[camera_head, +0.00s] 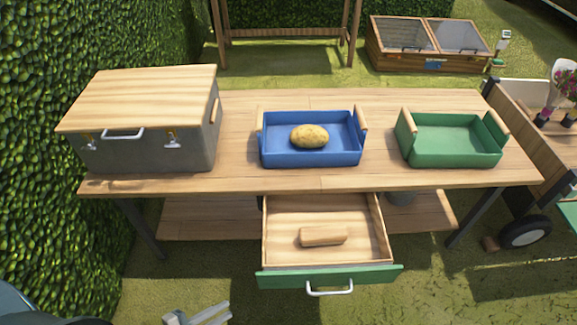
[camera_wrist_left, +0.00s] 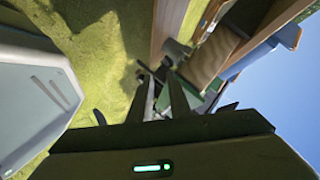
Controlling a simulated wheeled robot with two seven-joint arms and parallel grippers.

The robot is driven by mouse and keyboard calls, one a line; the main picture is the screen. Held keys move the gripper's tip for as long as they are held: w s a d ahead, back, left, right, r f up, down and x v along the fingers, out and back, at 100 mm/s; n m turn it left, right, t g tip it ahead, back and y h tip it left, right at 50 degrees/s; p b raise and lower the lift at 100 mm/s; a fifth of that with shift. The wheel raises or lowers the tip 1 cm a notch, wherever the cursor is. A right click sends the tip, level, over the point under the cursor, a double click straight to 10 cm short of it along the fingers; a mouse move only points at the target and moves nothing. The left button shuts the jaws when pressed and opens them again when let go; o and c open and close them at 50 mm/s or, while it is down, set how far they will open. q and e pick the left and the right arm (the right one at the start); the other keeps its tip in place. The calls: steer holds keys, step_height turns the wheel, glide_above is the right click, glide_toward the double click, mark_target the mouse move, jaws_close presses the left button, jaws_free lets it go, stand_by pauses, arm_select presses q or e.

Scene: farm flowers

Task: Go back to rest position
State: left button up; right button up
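My left gripper (camera_head: 198,315) shows at the bottom edge of the head view, in front of the bench and left of the open drawer, partly cut off. In the left wrist view its two dark fingers (camera_wrist_left: 162,92) stand apart with nothing between them. My right gripper is in neither view. A yellow-brown potato (camera_head: 309,136) lies in the blue tray (camera_head: 281,158) on the bench. A wooden block (camera_head: 323,236) lies in the open drawer (camera_head: 283,212).
The wooden bench (camera_head: 236,183) carries a lidded grey box (camera_head: 152,156) and an empty green tray (camera_head: 452,158). The green-fronted drawer juts out toward me. A hedge (camera_head: 45,180) borders the left. A cart (camera_head: 527,140) with flowers stands right. Grass in front is open.

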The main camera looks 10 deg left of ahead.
arm_select(q)
step_height(320, 180, down, 11)
steer(key=w+n+g+y+p, duration=0.2)
steer(key=n+y, duration=0.3)
steer(key=n, duration=0.4)
steer(key=s+d+f+n+g+y+p, duration=0.1)
steer(key=s+d+f+n+g, duration=0.2)
steer(key=d+f+n, duration=0.2)
steer(key=shift+s+d+f+g, duration=0.15)
steer(key=shift+d+f+g, duration=0.25)
steer(key=shift+d+f, duration=0.45)
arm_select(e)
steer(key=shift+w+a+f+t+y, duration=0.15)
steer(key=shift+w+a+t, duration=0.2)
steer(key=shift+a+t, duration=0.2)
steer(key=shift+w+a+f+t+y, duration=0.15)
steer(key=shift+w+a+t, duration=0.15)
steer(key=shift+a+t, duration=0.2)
arm_select(q)
steer(key=shift+a+f, duration=0.1)
